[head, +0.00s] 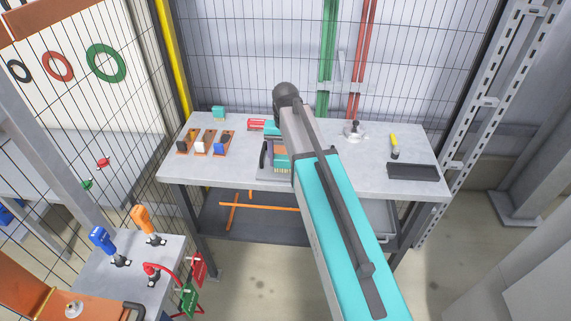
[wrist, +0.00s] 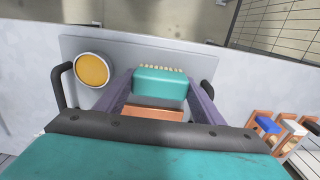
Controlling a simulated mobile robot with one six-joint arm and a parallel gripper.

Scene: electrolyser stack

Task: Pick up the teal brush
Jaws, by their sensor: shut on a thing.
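The teal brush (wrist: 160,84) shows in the wrist view between the two purple-grey fingers of my gripper (wrist: 158,88). Its pale bristles point toward the top of that picture. My gripper is shut on it, one finger on each side. In the head view the brush (head: 283,167) is partly visible beside my arm, bristles toward the table's front edge. My arm hides much of the gripper there. An orange-brown block (wrist: 153,112) lies close to the brush in the wrist view. I cannot tell whether the brush touches what is below it.
A grey plate with black handles (wrist: 65,86) and a yellow disc (wrist: 92,70) lies below the gripper. Orange-brown holders (head: 202,147) stand left on the table. A dark tray (head: 412,171) and a yellow-handled tool (head: 394,145) lie right. Mesh fencing stands behind.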

